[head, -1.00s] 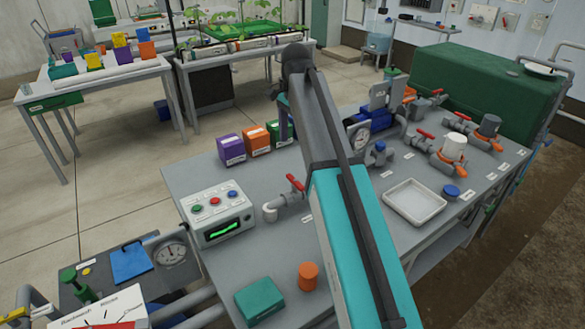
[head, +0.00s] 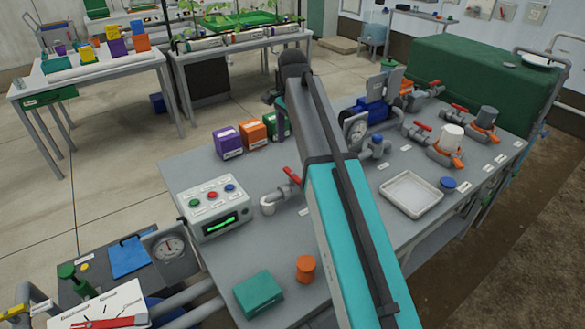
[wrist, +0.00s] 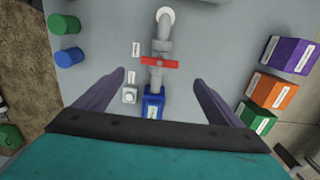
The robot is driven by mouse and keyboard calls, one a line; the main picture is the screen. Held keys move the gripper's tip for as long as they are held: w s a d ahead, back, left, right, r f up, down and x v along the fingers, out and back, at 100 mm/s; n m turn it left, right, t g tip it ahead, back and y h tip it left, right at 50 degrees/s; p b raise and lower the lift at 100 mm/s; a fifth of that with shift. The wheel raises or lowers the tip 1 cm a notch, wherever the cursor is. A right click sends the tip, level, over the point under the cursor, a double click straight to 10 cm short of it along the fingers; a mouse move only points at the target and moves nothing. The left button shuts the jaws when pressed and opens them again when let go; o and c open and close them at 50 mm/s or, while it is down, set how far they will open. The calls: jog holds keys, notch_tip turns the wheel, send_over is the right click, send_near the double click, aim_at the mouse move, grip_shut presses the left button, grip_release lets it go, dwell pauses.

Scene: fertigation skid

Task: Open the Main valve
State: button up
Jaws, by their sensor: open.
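A valve with a red handle (head: 292,176) sits on a grey pipe with a white elbow on the bench, just left of my arm in the head view. In the wrist view the red handle (wrist: 160,63) lies crosswise to its pipe. Small labels stand beside it, too small to read, so I cannot confirm which valve is the Main one. My gripper (wrist: 160,79) is open and empty, its fingers to either side of the pipe line and apart from the handle.
Purple (head: 227,142), orange (head: 252,133) and green boxes stand behind the valve. A button panel (head: 213,208) is left of it. Other red-handled valves (head: 422,125), a white tray (head: 411,194) and a pressure gauge (head: 355,130) are to the right. A teal box (head: 258,294) and orange cylinder (head: 306,268) are in front.

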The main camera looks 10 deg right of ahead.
aim_at(293, 173)
jog(key=shift+f+p, duration=0.75)
jog(key=shift+f, duration=4.35)
jog(key=c, duration=1)
jog(key=shift+d, duration=0.1)
jog(key=shift+c, duration=0.3)
